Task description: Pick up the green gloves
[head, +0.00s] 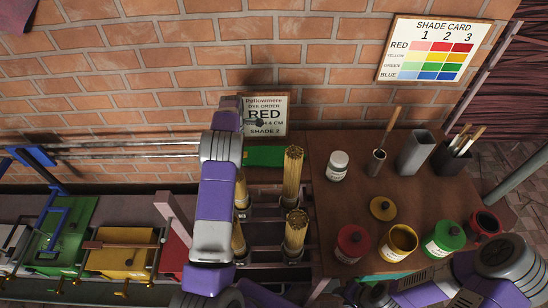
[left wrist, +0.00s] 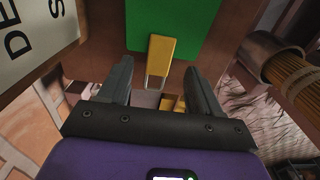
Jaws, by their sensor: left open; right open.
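No clear glove shape shows in either view. A flat green thing (head: 266,156) lies below the sign in the head view, partly behind my left arm. A flat green thing also shows in the left wrist view (left wrist: 172,28), beyond the fingers, with a yellow strip at its edge. A small green patch (head: 384,275) shows at the table's front edge; what it is, I cannot tell. My left gripper (left wrist: 160,78) is open and empty, near the sign. My right gripper (head: 370,294) is open at the bottom of the head view, in front of the table, partly cut off.
Incense bundles (head: 293,177) stand upright beside my left arm. A dye order sign (head: 272,101) stands at the wall.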

